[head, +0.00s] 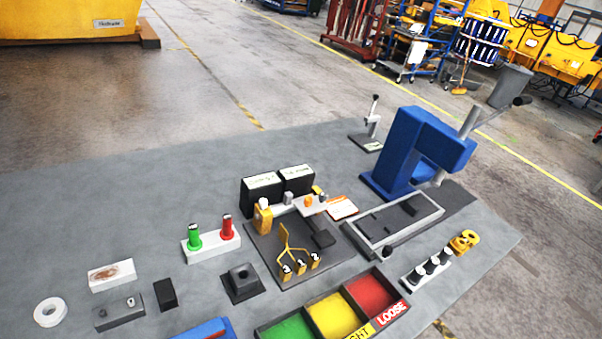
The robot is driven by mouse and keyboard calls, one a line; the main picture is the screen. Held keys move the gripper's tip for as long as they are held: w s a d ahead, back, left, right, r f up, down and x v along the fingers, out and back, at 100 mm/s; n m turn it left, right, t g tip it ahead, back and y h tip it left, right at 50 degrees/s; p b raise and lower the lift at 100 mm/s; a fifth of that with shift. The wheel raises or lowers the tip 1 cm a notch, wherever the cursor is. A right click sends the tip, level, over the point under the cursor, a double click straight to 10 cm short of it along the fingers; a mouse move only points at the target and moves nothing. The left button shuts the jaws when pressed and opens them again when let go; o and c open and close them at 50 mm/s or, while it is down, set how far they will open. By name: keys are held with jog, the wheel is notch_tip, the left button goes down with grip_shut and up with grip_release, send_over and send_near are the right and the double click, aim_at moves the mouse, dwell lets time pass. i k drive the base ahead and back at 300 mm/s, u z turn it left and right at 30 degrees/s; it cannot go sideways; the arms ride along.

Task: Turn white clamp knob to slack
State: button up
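A small white knob (264,202) sits on top of a yellow post-like part (263,217), at the left end of a pale bar on a dark plate (270,262) near the middle of the bench. It is the likeliest white clamp knob, but it is too small to tell how it is turned. A grey knob (288,198), an orange knob (308,201) and a yellow knob (317,190) stand to its right along the same bar. My gripper is not in view, and nothing visibly touches the white knob.
Two black boxes (262,192) stand just behind the knobs. A blue press (400,150) stands at right, a green and red button block (212,240) at left. A three-colour tray (335,315) lies in front. The bench's back left is clear.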

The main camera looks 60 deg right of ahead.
aim_at(262, 203)
jog(key=z, duration=0.2)
jog(key=i, duration=0.55)
jog(key=z, duration=0.4)
jog(key=k, duration=0.85)
jog(key=z, duration=0.2)
jog(key=i, duration=0.85)
jog(key=u, duration=0.15)
